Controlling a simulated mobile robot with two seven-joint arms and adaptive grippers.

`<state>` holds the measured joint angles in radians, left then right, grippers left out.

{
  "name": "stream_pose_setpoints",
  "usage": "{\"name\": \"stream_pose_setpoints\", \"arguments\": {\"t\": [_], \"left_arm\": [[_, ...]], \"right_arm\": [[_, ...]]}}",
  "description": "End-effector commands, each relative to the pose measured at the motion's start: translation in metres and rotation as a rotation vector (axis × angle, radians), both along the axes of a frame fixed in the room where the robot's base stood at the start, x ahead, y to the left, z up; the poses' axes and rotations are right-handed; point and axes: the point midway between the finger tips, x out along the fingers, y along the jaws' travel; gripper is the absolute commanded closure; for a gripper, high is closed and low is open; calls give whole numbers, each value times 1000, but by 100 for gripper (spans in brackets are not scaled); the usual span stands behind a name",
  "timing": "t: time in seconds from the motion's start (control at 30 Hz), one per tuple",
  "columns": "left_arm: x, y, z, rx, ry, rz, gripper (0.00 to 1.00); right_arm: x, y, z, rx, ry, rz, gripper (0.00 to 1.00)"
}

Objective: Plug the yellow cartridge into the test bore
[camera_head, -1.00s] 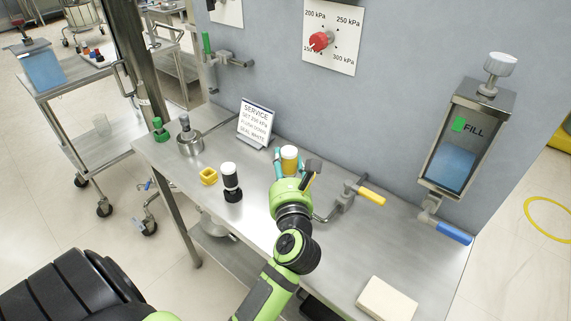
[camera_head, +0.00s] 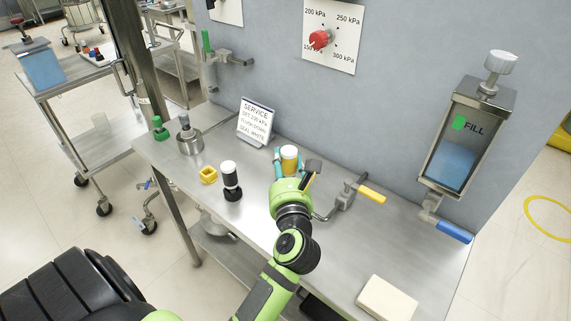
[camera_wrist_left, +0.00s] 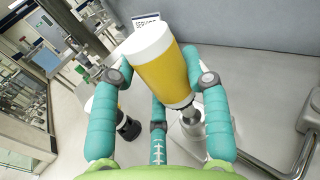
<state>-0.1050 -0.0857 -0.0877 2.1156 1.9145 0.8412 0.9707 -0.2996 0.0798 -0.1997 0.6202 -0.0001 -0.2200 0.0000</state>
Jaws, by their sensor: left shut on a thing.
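The yellow cartridge (camera_head: 289,155) with a white cap is held in my left gripper (camera_head: 290,164) above the steel bench. In the left wrist view the cartridge (camera_wrist_left: 165,72) sits tilted between the teal fingers of the left gripper (camera_wrist_left: 165,92). Its dark lower end points down toward a metal stub on a pale base (camera_wrist_left: 190,135); I cannot tell whether they touch. I cannot clearly identify the test bore; the gripper hides the bench beneath it in the head view. My right gripper is not in view.
A steel fixture (camera_head: 190,143) and service sign (camera_head: 255,124) are behind. A yellow-handled valve (camera_head: 371,195) is right. A pale block (camera_head: 386,300) lies front right.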

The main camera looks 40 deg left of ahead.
Motion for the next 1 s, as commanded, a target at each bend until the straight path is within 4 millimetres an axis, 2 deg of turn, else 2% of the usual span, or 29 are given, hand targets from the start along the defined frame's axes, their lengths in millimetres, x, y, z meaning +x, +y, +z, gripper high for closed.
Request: {"name": "stream_pose_setpoints", "arguments": {"t": [1.0], "left_arm": [[0, 0, -27, 0, 0, 0, 87]], "right_arm": [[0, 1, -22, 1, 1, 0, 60]]}}
